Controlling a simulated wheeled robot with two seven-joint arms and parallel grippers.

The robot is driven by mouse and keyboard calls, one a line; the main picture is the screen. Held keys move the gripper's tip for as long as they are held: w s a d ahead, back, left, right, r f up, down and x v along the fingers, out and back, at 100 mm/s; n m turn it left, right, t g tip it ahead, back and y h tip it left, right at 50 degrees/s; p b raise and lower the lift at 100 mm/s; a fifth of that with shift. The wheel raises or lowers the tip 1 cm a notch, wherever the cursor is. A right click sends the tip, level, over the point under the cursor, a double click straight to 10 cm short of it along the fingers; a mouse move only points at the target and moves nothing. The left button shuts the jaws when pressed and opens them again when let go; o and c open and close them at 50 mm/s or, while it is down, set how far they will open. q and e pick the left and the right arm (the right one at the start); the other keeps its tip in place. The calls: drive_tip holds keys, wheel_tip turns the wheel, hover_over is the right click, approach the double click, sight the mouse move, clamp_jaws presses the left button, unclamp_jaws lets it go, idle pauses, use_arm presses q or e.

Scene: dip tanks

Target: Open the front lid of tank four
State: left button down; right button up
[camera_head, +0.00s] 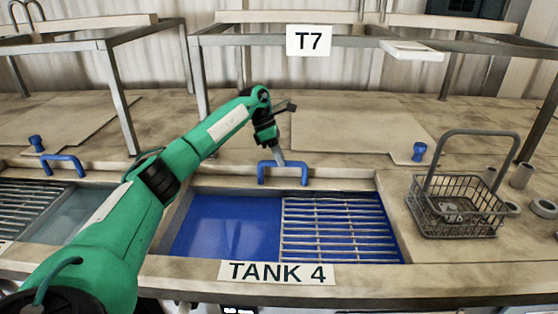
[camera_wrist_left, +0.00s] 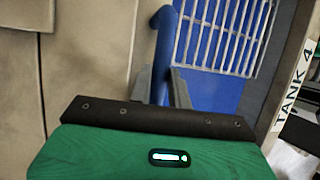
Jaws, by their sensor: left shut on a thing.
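Tank four, marked by a TANK 4 label (camera_head: 276,272), shows an uncovered front opening with blue liquid (camera_head: 225,225) at left and a metal grating (camera_head: 338,228) at right. A blue handle (camera_head: 297,174) stands at the opening's far edge, on a beige lid edge. My left gripper (camera_head: 279,157) reaches down onto the handle and is shut on its bar. In the left wrist view the blue handle (camera_wrist_left: 165,45) runs between the fingers (camera_wrist_left: 158,88), with liquid and grating beyond. The fingers partly hide the handle. My right gripper is not in view.
A wire basket (camera_head: 455,205) with a tall handle stands on the deck at right. A metal frame with a T7 sign (camera_head: 308,40) stands behind. Another open tank (camera_head: 85,213) lies at left, with a blue handle (camera_head: 63,162) and a blue knob (camera_head: 37,144) behind.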

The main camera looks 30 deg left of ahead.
use_arm(q)
drive_tip(key=c, duration=1.3)
unclamp_jaws()
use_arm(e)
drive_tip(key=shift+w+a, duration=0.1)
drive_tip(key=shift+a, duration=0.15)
use_arm(q)
drive_tip(key=shift+a+r, duration=0.25)
drive_tip(key=shift+r, duration=0.25)
drive_tip(key=b+v, duration=0.2)
drive_tip(key=v, duration=0.4)
drive_tip(key=shift+r, duration=0.25)
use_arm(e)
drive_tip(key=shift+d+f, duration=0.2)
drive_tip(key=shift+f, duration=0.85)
use_arm(q)
drive_tip(key=shift+f, duration=0.1)
